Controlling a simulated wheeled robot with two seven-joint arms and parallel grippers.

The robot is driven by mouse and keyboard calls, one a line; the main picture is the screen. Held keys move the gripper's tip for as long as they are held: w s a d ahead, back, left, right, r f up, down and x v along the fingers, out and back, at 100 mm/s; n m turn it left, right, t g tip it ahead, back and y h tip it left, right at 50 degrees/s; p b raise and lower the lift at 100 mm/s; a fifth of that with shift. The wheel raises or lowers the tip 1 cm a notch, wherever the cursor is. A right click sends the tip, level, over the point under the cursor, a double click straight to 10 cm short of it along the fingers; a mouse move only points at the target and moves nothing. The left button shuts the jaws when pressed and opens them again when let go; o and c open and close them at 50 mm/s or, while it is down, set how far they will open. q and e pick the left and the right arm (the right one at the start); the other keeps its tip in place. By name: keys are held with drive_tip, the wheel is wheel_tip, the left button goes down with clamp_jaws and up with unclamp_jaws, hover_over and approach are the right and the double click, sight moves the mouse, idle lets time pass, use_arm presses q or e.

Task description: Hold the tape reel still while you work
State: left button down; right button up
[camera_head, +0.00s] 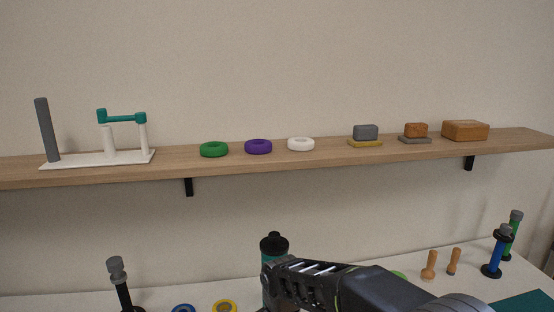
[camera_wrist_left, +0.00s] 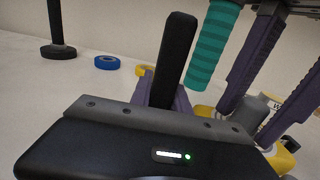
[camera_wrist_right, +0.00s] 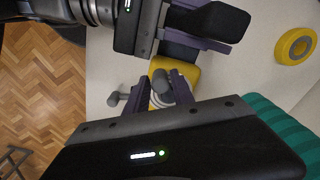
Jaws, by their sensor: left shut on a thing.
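The tape reel is a yellow-bodied thing (camera_wrist_right: 184,72) with a grey crank knob (camera_wrist_right: 160,84); its yellow body also shows in the left wrist view (camera_wrist_left: 200,112). A teal ribbed handle (camera_wrist_left: 212,45) rises beside the right gripper; a teal thing with a dark cap (camera_head: 274,245) shows in the head view behind my arm. The grippers' contacts are hidden in the head view.
A blue ring (camera_wrist_left: 110,62) and a yellow ring (camera_wrist_right: 296,46) lie on the white table. A dark spindle (camera_head: 119,285) stands left; wooden pegs (camera_head: 429,266) and a blue spindle (camera_head: 495,254) stand right. A wooden shelf (camera_head: 230,168) holding rings and blocks crosses above the table.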

drive_tip(key=o, duration=0.3)
drive_tip(key=shift+o, duration=0.2)
drive_tip(key=shift+r, duration=2.5)
drive_tip(key=shift+r, duration=0.1)
wheel_tip(320, 180, up, 7)
drive_tip(key=shift+r, duration=0.2)
drive_tip(key=shift+f, duration=2.35)
drive_tip(key=shift+c, duration=0.4)
drive_tip(key=shift+f, duration=0.1)
